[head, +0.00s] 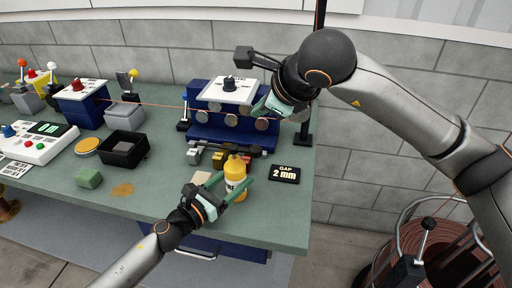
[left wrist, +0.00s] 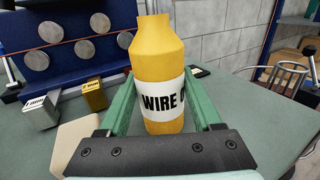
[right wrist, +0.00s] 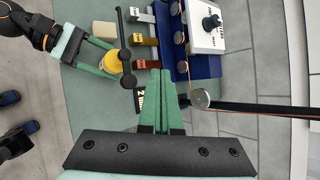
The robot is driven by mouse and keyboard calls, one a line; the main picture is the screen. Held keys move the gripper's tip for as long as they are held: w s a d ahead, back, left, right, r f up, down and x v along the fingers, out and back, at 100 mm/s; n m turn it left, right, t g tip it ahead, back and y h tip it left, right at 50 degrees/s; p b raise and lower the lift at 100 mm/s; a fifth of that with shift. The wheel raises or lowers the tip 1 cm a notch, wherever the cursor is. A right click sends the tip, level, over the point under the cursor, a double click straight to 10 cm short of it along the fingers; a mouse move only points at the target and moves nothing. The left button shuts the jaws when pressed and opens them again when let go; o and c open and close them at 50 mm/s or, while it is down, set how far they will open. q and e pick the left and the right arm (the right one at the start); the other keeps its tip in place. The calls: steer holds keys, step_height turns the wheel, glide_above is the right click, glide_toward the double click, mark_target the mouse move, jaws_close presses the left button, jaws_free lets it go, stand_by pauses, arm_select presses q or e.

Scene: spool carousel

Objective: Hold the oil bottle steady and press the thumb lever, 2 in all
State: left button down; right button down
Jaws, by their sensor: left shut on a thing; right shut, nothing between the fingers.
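The oil bottle (head: 235,172) is yellow with a white label and stands upright near the table's front edge. My left gripper (head: 237,186) is shut around its body. In the right wrist view the bottle (right wrist: 113,62) is seen from above, beside a black rod with ball ends (right wrist: 126,62). I cannot tell whether this is the thumb lever. My right gripper (right wrist: 160,75) is shut and empty, above the table near the blue roller stand.
The blue roller stand (head: 207,134) with a white-topped knob is behind the bottle. A black "GAP 2 mm" sign (head: 285,174) lies to the right. An orange wire crosses behind.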

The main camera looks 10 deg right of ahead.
mark_target(257, 148)
step_height(257, 148, up, 2)
steer(key=shift+r, duration=0.15)
steer(key=shift+f, duration=4.45)
steer(key=shift+f, duration=0.1)
steer(key=shift+f, duration=0.3)
steer(key=shift+f, duration=1.1)
steer(key=shift+r, duration=1.5)
